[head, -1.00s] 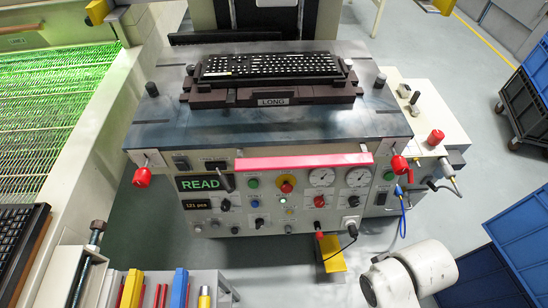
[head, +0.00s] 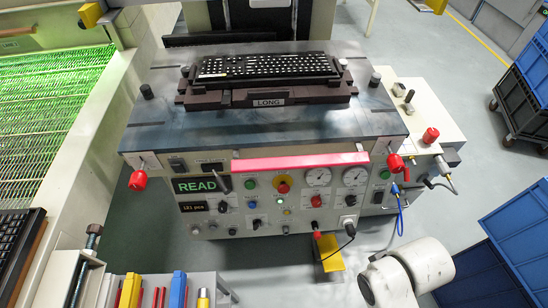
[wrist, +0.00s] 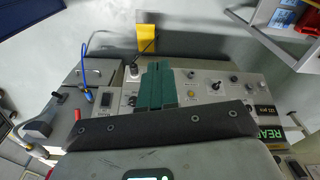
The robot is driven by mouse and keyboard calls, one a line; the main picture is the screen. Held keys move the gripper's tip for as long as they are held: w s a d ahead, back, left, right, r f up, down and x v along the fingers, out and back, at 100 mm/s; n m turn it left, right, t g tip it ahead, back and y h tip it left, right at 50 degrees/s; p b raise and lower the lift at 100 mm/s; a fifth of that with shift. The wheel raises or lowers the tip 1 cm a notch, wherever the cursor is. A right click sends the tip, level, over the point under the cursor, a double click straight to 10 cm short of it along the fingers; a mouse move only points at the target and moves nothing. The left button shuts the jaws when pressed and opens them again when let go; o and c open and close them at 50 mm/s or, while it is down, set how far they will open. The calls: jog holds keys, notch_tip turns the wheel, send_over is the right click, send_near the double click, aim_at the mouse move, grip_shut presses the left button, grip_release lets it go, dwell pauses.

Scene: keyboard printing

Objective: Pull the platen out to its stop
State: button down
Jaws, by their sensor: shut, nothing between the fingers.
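The platen (head: 230,127) is a dark, bluish steel plate on top of the printer in the head view. It bears a brown fixture (head: 215,101) labelled LONG, with a black keyboard (head: 268,66) lying on it. A pink-red bar (head: 300,161) runs along the printer's front just below the plate. Red knobs stand at the left (head: 137,180) and right (head: 395,163) front corners. My gripper (wrist: 159,75) shows in the wrist view as two teal fingers, closed together and empty, over the printer's front control panel. I see no contact with the platen. The head view does not show my gripper.
The front panel (head: 267,225) carries dials, buttons and a READ display. A yellow pedal (head: 328,253) lies on the floor. A green-lit conveyor (head: 50,110) is left, blue crates (head: 495,275) right. A tool bench (head: 150,285) is at the lower left.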

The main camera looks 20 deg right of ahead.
jog(key=c, duration=1.6)
grip_release()
jog(key=shift+w+a, duration=0.15)
jog(key=shift+w, duration=0.2)
jog(key=shift+c, duration=0.2)
jog(key=o, duration=0.6)
jog(key=w+a+t+y, duration=0.1)
jog(key=w+a, duration=0.1)
jog(key=w, duration=0.1)
jog(key=w+a+f+t+p, duration=0.1)
jog(key=w+a+t, duration=0.1)
jog(key=w, duration=0.2)
jog(key=w+a+m+t+y+p, duration=0.1)
jog(key=w+a+t, duration=0.1)
jog(key=w, duration=0.1)
jog(key=shift+w+a+f+y, duration=0.25)
jog(key=shift+w+a+y, duration=0.05)
jog(key=shift+w, duration=0.1)
jog(key=shift+c, duration=0.2)
jog(key=m+t+h+p, duration=0.7)
jog(key=m+t, duration=0.7)
jog(key=m, duration=0.6)
send_near(298, 157)
jog(key=shift+h, duration=0.5)
jog(key=x, duration=0.6)
jog(key=f+x, duration=0.1)
jog(key=x, duration=0.3)
jog(key=shift+w, duration=0.25)
jog(key=shift+c, duration=0.2)
grip_shut()
